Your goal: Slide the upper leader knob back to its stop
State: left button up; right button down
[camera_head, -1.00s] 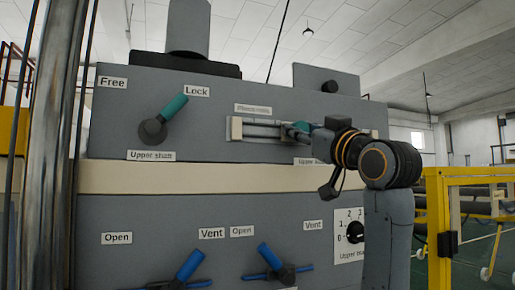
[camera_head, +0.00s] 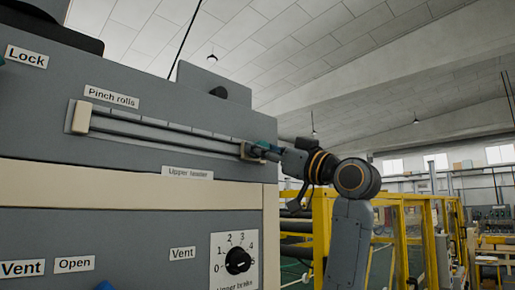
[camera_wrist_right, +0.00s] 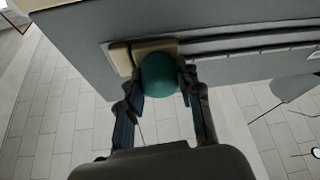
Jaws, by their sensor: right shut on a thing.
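The upper leader rail (camera_head: 165,131) runs along the grey panel above an "Upper leader" label (camera_head: 188,173). A cream end block (camera_head: 80,117) sits at its left end. The cream carriage (camera_wrist_right: 157,47) behind the knob is right against or very close to the end block (camera_wrist_right: 121,60). My left gripper is not in view.
A "Pinch rolls" label (camera_head: 112,97) is above the rail. A numbered dial (camera_head: 237,261) is below it. Yellow guard frames (camera_head: 400,215) stand to the right, beyond the panel edge.

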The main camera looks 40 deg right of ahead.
jog(key=shift+d+r, duration=0.1)
jog(key=shift+r, duration=0.05)
jog(key=c, duration=1.2)
grip_release()
jog(key=o, duration=0.3)
jog(key=shift+w+d, duration=0.15)
jog(key=shift+d, duration=0.05)
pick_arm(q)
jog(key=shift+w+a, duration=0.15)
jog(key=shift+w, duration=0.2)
pick_arm(e)
jog(key=v, duration=1.2)
jog(key=shift+f, duration=0.2)
